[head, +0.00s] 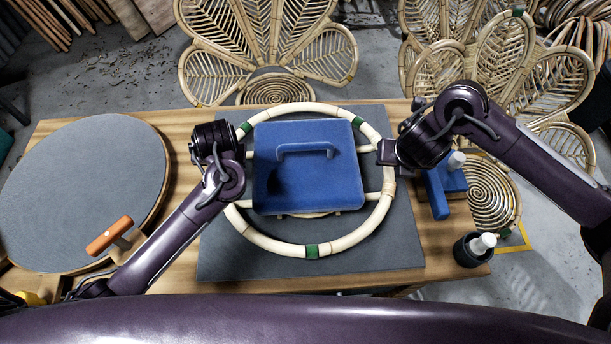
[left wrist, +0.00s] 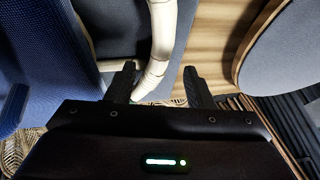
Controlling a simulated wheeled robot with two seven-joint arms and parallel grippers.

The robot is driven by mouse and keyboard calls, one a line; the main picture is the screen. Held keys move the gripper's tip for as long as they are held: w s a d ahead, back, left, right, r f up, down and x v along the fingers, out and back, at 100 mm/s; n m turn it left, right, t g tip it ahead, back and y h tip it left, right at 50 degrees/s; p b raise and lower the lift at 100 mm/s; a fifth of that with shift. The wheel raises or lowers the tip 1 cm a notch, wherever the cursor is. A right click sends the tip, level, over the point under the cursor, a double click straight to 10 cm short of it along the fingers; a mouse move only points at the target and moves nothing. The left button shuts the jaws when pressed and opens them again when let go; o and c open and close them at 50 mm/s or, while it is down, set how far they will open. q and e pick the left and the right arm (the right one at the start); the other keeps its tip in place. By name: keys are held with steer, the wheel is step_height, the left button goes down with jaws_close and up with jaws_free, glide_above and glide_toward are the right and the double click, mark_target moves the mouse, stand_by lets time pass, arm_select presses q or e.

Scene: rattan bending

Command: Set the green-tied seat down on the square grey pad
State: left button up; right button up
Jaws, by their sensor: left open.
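The green-tied seat (head: 345,243) is a pale rattan hoop with three green ties and crossbars. It lies level over the square grey pad (head: 235,262); whether its whole rim touches the pad cannot be told. A blue block with a handle (head: 309,185) covers its middle. My left gripper (head: 243,153) is at the hoop's left side. In the left wrist view, its open fingers (left wrist: 160,86) stand on either side of the pale rim (left wrist: 158,45), with a gap on the right. My right gripper (head: 385,152) is at the hoop's right rim; its fingers are not clear enough to judge.
A round grey board (head: 75,190) with an orange-handled tool (head: 110,235) fills the table's left. A smaller blue tool (head: 437,195) and a dark cup (head: 473,250) stand at the right. Rattan chairs (head: 265,40) stand behind the table.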

steer(key=shift+s+d+r, duration=0.25)
steer(key=shift+s, duration=0.05)
steer(key=shift+f, duration=0.1)
steer(key=shift+f+b, duration=0.9)
steer(key=shift+b, duration=0.1)
arm_select(q)
steer(key=shift+s+a, duration=0.25)
steer(key=shift+a, duration=1.25)
steer(key=shift+s+a, duration=0.2)
steer(key=shift+a, duration=1.25)
arm_select(e)
steer(key=shift+f, duration=0.15)
arm_select(q)
steer(key=shift+r, duration=0.1)
step_height(320, 180, up, 9)
steer(key=p, duration=1)
arm_select(e)
step_height(320, 180, up, 10)
steer(key=shift+r, duration=0.2)
